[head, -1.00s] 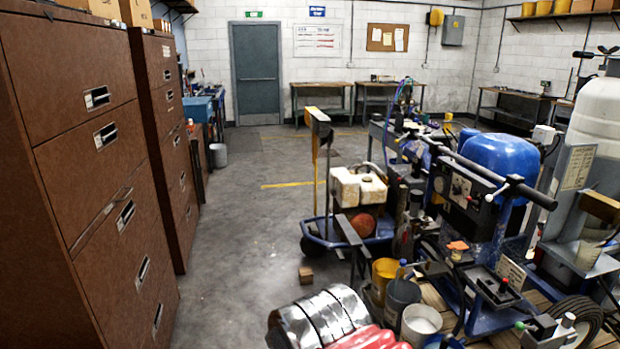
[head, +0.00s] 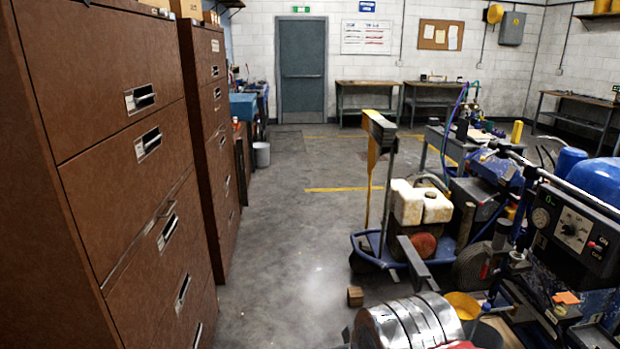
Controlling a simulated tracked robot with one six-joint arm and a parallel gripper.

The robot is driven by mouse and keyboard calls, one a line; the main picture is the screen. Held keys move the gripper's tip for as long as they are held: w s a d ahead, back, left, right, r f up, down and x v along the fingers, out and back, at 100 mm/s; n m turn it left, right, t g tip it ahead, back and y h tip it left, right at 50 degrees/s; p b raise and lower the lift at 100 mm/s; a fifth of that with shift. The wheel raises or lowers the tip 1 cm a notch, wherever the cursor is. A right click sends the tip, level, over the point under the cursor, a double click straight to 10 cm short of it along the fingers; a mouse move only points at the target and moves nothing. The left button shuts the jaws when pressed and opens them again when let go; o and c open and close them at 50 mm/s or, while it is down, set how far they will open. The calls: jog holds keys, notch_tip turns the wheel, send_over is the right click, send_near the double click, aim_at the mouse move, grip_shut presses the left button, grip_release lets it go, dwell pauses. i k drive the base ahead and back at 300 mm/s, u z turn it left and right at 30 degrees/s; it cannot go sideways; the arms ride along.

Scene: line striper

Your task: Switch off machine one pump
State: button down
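A blue striping machine stands at the right edge, partly cut off. Its black control panel (head: 575,232) faces me, with a round gauge, a dial knob (head: 570,229) and a small red switch (head: 592,245) beside small lettering. I cannot tell from the frames whether the pump is running or which machine is number one. A second, lower blue wheeled machine (head: 378,246) with a white tank (head: 420,203) and a yellow-edged upright stands left of it. My gripper is not in view.
Brown filing cabinets (head: 110,170) line the left side. The grey floor aisle (head: 290,225) between them and the machines is clear, apart from a small wooden block (head: 355,296). Silver ringed rolls (head: 405,322) and a yellow bucket (head: 462,304) crowd the bottom right. Benches stand at the back.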

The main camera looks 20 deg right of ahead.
aim_at(591, 244)
jog(key=z, duration=0.3)
jog(key=i, duration=0.7)
jog(key=z, duration=0.85)
jog(key=i, duration=0.5)
jog(key=z, duration=0.7)
jog(key=i, duration=0.5)
jog(key=z, duration=0.3)
